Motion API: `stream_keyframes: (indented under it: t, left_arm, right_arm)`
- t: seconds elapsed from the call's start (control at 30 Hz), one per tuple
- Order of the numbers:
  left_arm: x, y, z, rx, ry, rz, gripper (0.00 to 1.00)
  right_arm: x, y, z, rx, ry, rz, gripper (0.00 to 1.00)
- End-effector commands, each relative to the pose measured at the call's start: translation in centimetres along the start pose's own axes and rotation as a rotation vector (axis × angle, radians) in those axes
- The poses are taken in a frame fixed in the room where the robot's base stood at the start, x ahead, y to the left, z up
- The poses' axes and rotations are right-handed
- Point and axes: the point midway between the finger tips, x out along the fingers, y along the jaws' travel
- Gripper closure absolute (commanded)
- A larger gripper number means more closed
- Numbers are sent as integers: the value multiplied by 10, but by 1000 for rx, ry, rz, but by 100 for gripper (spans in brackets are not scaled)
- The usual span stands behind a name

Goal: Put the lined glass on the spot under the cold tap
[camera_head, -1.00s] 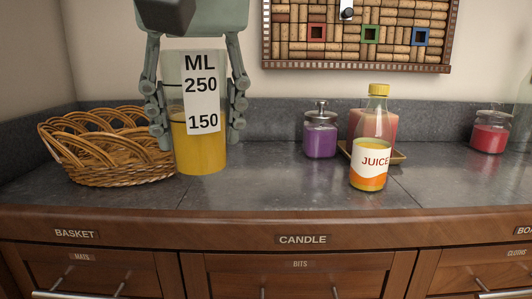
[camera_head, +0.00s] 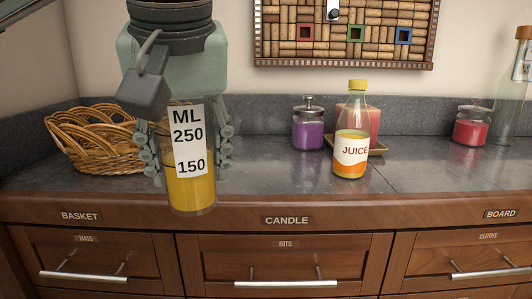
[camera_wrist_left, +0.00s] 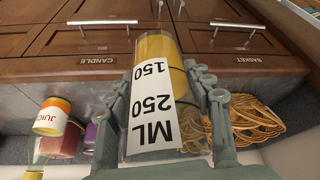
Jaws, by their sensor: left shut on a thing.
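The lined glass (camera_head: 190,192) is a clear tall glass with yellow liquid in its lower part and a white label reading ML, 250 and 150. My left gripper (camera_head: 188,172) is shut around its sides and holds it nearly upright. In the head view the glass's base overlaps the counter's front edge. The left wrist view also shows the glass (camera_wrist_left: 158,50) between the two fingers, with drawer fronts behind it. The cold tap and the spot under it are not in view. My right gripper is not in view.
A wicker basket (camera_head: 95,150) sits behind the glass at left. A juice bottle (camera_head: 351,150), a purple candle jar (camera_head: 308,128), a pink candle (camera_head: 366,122) on a tray and a red jar (camera_head: 471,128) stand to the right. The counter (camera_head: 270,176) between basket and juice is clear.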

Motion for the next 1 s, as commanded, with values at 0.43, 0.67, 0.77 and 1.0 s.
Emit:
stream_keyframes:
  t: [0.43,0.67,0.77,1.0]
  left_arm:
    - [171,-45,25,127,-11,50,89]
    - [251,-64,35,195,-4,80,89]
    - [272,-68,37,213,-2,88,89]
    - [304,-74,40,244,2,103,89]
  right_arm:
    - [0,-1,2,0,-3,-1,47]
    - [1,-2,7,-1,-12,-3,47]
    - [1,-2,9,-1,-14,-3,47]
    - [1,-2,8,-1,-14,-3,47]
